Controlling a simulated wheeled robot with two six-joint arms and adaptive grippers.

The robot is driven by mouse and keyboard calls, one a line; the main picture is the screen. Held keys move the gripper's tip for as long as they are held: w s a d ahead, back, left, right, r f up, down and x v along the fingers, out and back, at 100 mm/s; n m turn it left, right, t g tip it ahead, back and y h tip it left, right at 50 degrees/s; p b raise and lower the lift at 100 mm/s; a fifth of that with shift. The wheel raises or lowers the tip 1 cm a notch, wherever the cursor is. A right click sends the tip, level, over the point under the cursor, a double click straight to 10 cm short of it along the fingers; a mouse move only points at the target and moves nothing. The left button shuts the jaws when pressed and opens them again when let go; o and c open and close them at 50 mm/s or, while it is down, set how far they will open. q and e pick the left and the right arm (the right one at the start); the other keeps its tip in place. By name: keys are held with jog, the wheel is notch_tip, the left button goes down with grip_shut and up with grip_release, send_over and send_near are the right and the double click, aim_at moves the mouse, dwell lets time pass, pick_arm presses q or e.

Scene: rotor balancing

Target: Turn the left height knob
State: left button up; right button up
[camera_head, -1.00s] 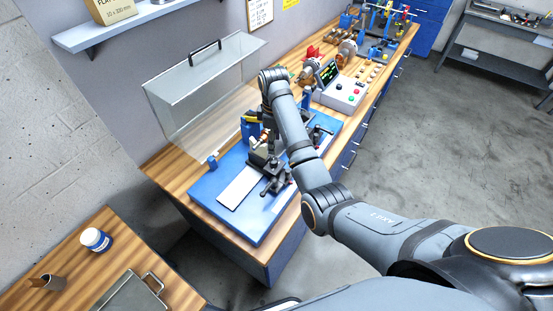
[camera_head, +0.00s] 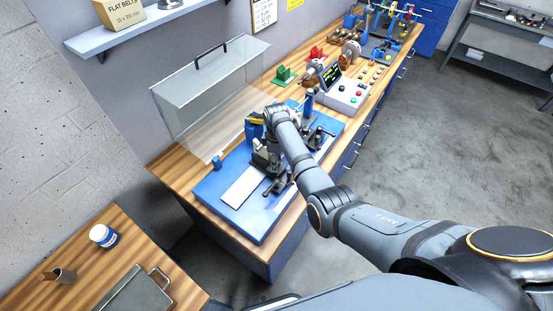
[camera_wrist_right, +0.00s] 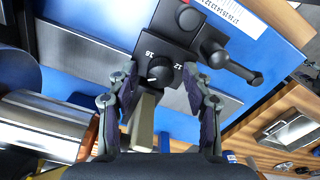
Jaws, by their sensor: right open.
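A black knob (camera_wrist_right: 160,72) with a white pointer mark and dial numbers sits on a black block in the right wrist view. My right gripper (camera_wrist_right: 162,84) is open, with one dark fingertip on either side of this knob. I cannot tell whether the fingertips touch it. In the head view my right arm reaches over the blue machine base (camera_head: 212,188), and its wrist hides most of the knob area and the gripper. My left gripper is not in view.
A second black knob (camera_wrist_right: 190,18) and a black lever handle (camera_wrist_right: 245,72) are close to the right gripper. A metal cylinder (camera_wrist_right: 45,125) lies at the left of the wrist view. A clear cover (camera_head: 205,105) stands behind the base; a control box (camera_head: 345,95) stands farther along the bench.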

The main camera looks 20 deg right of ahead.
grip_shut()
jog(key=shift+m, duration=0.5)
dwell(0.5)
jog(key=m, duration=0.8)
jog(key=shift+m, duration=0.4)
dwell(0.3)
grip_release()
